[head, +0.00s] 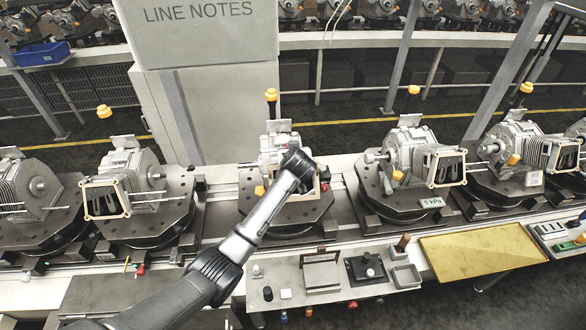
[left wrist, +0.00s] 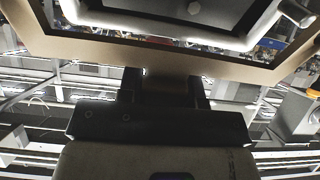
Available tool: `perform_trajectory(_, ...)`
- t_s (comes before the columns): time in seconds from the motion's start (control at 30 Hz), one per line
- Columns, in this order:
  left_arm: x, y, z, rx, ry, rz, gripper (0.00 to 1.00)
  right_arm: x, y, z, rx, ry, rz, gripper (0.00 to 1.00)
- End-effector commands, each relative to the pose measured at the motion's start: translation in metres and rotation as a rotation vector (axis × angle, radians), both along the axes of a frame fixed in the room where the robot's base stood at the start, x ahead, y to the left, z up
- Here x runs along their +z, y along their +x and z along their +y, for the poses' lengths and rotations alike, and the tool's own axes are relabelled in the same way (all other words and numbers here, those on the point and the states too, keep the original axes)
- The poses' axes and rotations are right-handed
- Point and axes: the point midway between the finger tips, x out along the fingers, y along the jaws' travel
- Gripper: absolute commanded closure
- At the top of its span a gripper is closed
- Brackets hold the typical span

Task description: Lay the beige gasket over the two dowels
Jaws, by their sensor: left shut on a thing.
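The beige gasket (left wrist: 95,48) spans the upper part of the left wrist view as a wide frame. My left gripper (left wrist: 163,82) is shut on its near edge. Through the gasket's opening I see a dark recess with a pale metal rim (left wrist: 225,40). In the head view my left gripper (head: 308,180) is at the front of the middle machine (head: 278,140). A beige edge of the gasket (head: 325,174) shows beside my wrist there. My arm hides most of the gasket and the machine's front face. I cannot make out the two dowels or whether the gasket touches them.
Neighbouring machines on dark round pallets carry beige frames on their fronts, one at left (head: 106,198) and one at right (head: 446,168). A front shelf (head: 270,292) holds small trays and knobs. A yellow plate (head: 482,248) lies at right. A grey LINE NOTES board (head: 200,40) stands behind.

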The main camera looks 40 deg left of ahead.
Motion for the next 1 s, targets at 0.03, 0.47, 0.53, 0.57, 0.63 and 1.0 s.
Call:
perform_trajectory(0.03,0.000,0.000,0.000,0.000,0.000,0.000,1.00,0.000,0.000,0.000,0.001,0.000,0.000,0.57)
perform_trajectory(0.47,-0.003,0.003,0.003,0.000,0.001,-0.001,1.00,-0.005,0.000,-0.003,0.005,-0.009,0.000,0.57)
perform_trajectory(0.53,-0.004,0.004,0.004,0.000,0.001,-0.001,1.00,-0.007,0.000,-0.003,0.005,-0.009,0.000,0.57)
perform_trajectory(0.57,-0.004,0.005,0.004,0.000,0.001,-0.001,1.00,-0.008,0.000,-0.002,0.006,-0.008,0.000,0.57)
perform_trajectory(0.63,-0.005,0.006,0.006,0.000,0.001,-0.001,1.00,-0.010,0.000,-0.002,0.006,-0.008,0.000,0.57)
perform_trajectory(1.0,-0.011,0.012,0.012,0.000,0.000,0.000,1.00,-0.019,0.000,-0.001,0.002,-0.003,0.000,0.57)
